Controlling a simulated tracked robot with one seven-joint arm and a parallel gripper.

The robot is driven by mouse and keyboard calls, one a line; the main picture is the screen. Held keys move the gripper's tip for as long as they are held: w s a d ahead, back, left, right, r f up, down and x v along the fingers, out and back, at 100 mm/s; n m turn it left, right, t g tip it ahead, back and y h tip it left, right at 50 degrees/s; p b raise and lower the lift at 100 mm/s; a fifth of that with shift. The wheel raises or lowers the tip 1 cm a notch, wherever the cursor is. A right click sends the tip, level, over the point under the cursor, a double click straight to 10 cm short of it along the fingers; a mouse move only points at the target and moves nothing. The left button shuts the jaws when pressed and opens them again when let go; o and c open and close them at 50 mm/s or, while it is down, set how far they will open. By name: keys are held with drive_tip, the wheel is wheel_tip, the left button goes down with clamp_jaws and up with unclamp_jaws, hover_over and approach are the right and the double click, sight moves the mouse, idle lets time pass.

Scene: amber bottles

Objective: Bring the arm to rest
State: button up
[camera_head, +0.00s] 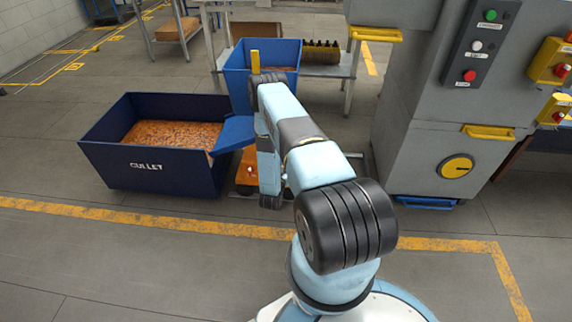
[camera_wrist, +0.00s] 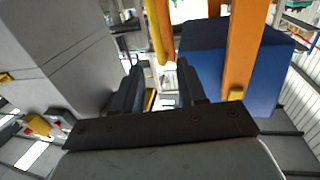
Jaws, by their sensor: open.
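My arm reaches forward in the head view, from the lower middle toward the blue bins. Its far end is partly hidden behind its own links there. In the wrist view my gripper (camera_wrist: 158,75) shows its two dark fingers apart, with nothing held between them. Beyond the fingers are a yellow upright bar (camera_wrist: 157,28) and an orange post (camera_wrist: 240,45). I cannot tell whether the fingers touch either one.
A blue bin marked CULLET (camera_head: 150,172) holds brown shards at left. A second blue bin (camera_head: 262,57) stands behind my arm. A grey machine (camera_head: 425,105) with yellow handles and buttons stands at right. Yellow floor lines (camera_head: 130,217) cross open floor in front.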

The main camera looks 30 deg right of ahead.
drive_tip(key=w+a+r+y, duration=0.2)
drive_tip(key=w+r+y, duration=0.1)
drive_tip(key=w+r, duration=0.55)
drive_tip(key=w+a+r+y, duration=0.15)
drive_tip(key=w+r, duration=0.45)
drive_tip(key=r, duration=0.6)
drive_tip(key=s+a+r+n+y, duration=0.1)
drive_tip(key=a+r+n+y, duration=0.3)
drive_tip(key=r, duration=0.8)
drive_tip(key=s+a+r+y, duration=0.2)
drive_tip(key=a+r, duration=0.3)
drive_tip(key=r, duration=0.7)
drive_tip(key=s+a+r+n+g+y, duration=0.15)
drive_tip(key=s+a+r, duration=0.25)
drive_tip(key=s+r, duration=0.45)
drive_tip(key=s+a+r+n+g+y, duration=0.15)
drive_tip(key=s+a+r, duration=0.25)
drive_tip(key=s+r, duration=0.45)
drive_tip(key=s+r+n+g, duration=0.1)
drive_tip(key=s, duration=1.3)
drive_tip(key=s+a+r+n+g, duration=0.1)
drive_tip(key=s+r+g, duration=0.1)
drive_tip(key=s, duration=1.2)
drive_tip(key=shift+a+r+g, duration=0.3)
